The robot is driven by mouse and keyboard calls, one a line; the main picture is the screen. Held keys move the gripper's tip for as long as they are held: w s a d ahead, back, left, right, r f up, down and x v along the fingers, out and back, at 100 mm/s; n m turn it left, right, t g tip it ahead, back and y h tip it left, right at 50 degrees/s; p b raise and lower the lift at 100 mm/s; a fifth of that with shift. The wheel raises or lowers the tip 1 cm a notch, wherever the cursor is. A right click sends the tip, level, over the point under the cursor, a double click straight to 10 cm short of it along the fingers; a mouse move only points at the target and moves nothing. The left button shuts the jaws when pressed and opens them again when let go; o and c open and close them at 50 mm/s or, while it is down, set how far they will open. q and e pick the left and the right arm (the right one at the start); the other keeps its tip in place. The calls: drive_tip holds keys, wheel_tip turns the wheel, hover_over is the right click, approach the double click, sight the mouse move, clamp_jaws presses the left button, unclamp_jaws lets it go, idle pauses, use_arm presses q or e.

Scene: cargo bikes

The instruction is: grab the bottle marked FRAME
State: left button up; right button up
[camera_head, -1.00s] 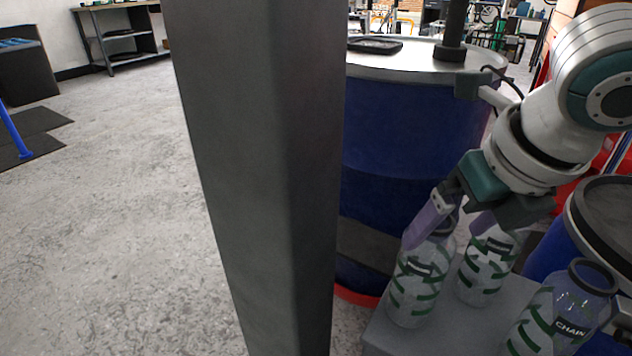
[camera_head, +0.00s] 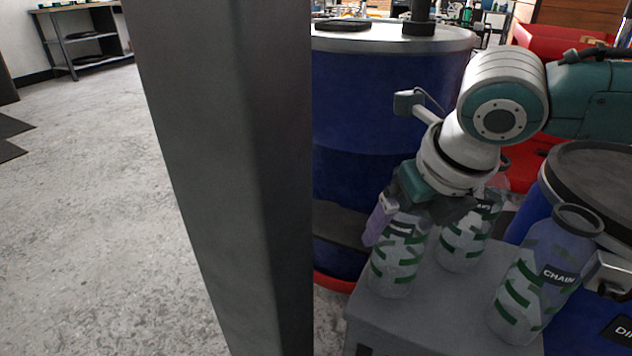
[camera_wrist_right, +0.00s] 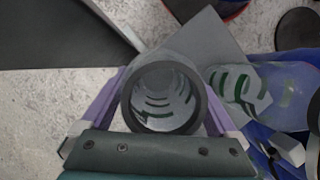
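Three clear bottles with green stripes stand on a grey stand (camera_head: 440,318). The right one (camera_head: 535,285) reads CHAIN. The left bottle (camera_head: 398,262) and the middle bottle (camera_head: 468,240) have dark labels that I cannot read, partly covered by my gripper. My right gripper (camera_head: 410,222) is over the left bottle, pointing down, one purple finger beside its upper part. In the right wrist view a bottle's round dark neck (camera_wrist_right: 164,97) sits between my spread purple fingers. I see no clear closing on it. My left gripper is out of view.
A large blue drum (camera_head: 385,110) stands behind the stand. Another blue drum with a dark lid (camera_head: 595,185) is at the right. A dark upright post (camera_head: 225,180) blocks the middle left. Open floor (camera_head: 80,220) lies to the left.

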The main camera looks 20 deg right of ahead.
drive_tip(key=c, duration=1)
drive_tip(key=shift+r, duration=0.15)
